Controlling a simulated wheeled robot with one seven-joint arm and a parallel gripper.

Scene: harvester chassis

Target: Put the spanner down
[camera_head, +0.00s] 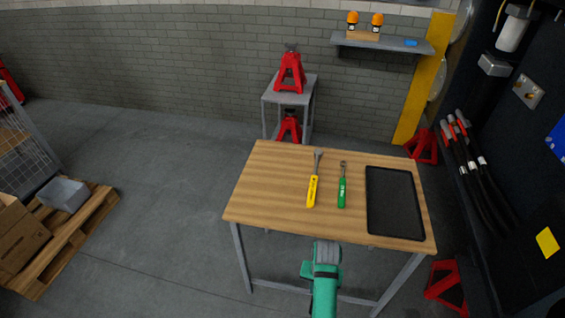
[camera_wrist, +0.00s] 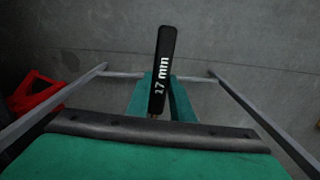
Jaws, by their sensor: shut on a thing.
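A spanner with a black handle marked "17 mm" (camera_wrist: 163,62) is in my gripper (camera_wrist: 164,100) in the wrist view. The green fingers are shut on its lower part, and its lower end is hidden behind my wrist. In the head view my green arm (camera_head: 324,285) is in front of the table's near edge, and the held spanner does not show there. The wooden table (camera_head: 270,190) carries a yellow-handled tool (camera_head: 312,190), a green-handled tool (camera_head: 342,192) and a black tray (camera_head: 393,203). The tray looks empty.
The tabletop is bare at its left. A grey stand (camera_head: 290,97) with red jack stands is behind the table. Red jack stands (camera_head: 446,287) are on the floor at right, near a dark panel with black hoses (camera_head: 475,170). A pallet (camera_head: 70,232) is at left.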

